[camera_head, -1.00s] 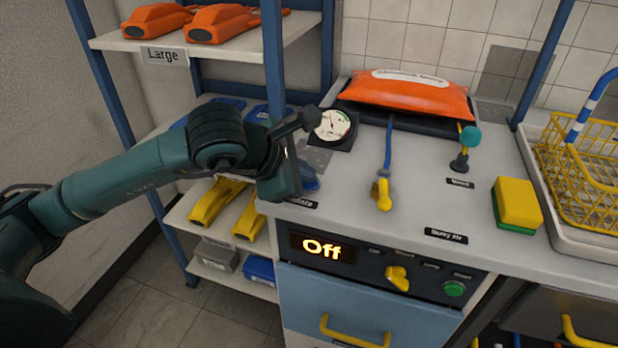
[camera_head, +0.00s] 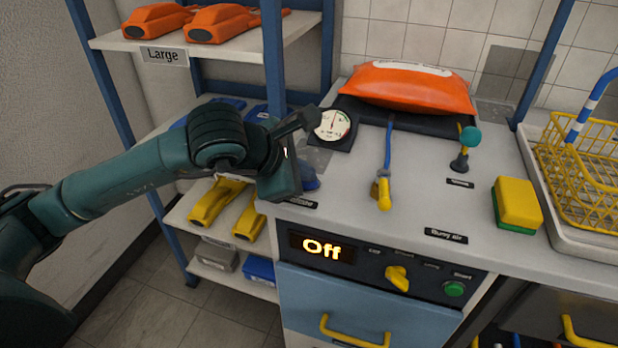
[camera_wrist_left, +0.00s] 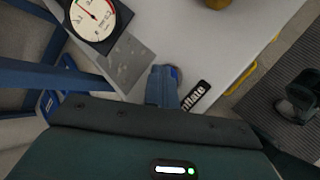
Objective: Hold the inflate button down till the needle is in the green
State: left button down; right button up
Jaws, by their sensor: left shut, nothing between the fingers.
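The white round gauge (camera_head: 332,125) stands on the bench; its needle points about straight up in the head view, left of the coloured band on the right of the dial. The gauge also shows in the wrist view (camera_wrist_left: 93,17). My left gripper (camera_head: 296,183) is shut and empty, pointing down at the bench's left edge. The orange bag (camera_head: 410,90) is plump. My right gripper is out of view.
A yellow valve handle (camera_head: 384,192) on a blue hose and a teal-knobbed lever (camera_head: 467,143) stand on the bench. A sponge (camera_head: 517,204) and a yellow basket (camera_head: 585,175) are at right. A blue rack post rises beside my left arm.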

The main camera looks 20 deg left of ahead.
pick_arm(q)
jog(key=shift+r+p, duration=0.35)
jog(key=shift+r, duration=0.55)
jog(key=shift+r+p, duration=1.3)
jog(key=shift+r, duration=1.25)
